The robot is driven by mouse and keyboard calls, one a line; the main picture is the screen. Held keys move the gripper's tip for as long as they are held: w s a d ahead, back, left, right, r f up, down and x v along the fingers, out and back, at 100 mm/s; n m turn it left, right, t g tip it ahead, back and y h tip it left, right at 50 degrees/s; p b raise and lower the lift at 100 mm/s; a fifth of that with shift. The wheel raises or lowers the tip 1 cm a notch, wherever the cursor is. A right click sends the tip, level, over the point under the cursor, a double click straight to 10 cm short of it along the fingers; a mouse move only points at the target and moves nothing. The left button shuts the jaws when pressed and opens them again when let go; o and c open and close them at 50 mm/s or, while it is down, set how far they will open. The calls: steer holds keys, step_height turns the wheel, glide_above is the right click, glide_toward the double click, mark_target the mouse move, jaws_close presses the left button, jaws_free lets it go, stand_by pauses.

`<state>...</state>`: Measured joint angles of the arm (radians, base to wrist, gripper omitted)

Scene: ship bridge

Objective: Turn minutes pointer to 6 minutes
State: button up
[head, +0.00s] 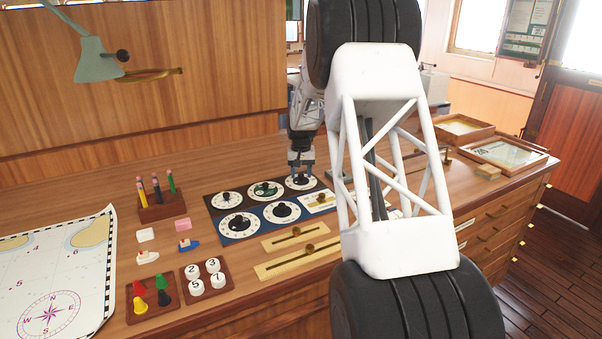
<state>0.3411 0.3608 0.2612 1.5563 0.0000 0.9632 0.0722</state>
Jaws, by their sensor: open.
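A panel of round white dials with black knobs lies on the wooden desk. The upper row has a left dial (227,200), a middle dial (265,189) and a right dial (301,182). The lower row has a left dial (236,226) and a middle dial (282,212). The markings are too small to tell which dial carries the minutes pointer. My gripper (300,169) points down at the upper right dial, with its open fingers at that dial's knob. The fingers partly hide the knob; contact with it cannot be told.
Brass slider plates (295,233) lie in front of the dials. To the left are a pencil holder (160,209), number discs on a tray (206,277), coloured pegs on a tray (152,297) and a chart (55,275). Framed trays (507,153) lie at right. A lamp (97,62) hangs upper left.

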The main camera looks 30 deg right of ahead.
mark_target(300, 175)
steer(key=shift+r, duration=3.9)
steer(key=shift+s+a+r, duration=0.3)
steer(key=shift+a, duration=0.05)
steer(key=s+a+r+n, duration=0.1)
steer(key=s+a+r, duration=0.3)
steer(key=s+a, duration=0.3)
steer(key=s+a+r+t, duration=0.1)
steer(key=s+a+r, duration=0.35)
steer(key=s, duration=0.45)
steer(key=s+a+r+n, duration=0.1)
steer(key=s+a+r, duration=0.2)
steer(key=s+a, duration=0.45)
steer(key=s+a+f+n, duration=0.1)
steer(key=s+a, duration=0.2)
steer(key=s, duration=0.7)
steer(key=s+a+f+t, duration=0.1)
steer(key=s+a+f, duration=0.1)
steer(key=s, duration=0.8)
steer(key=s+a+f+n, duration=0.1)
steer(key=s+a, duration=0.4)
steer(key=s, duration=0.6)
steer(key=shift+f+n+t, duration=0.3)
steer(key=shift+f, duration=0.35)
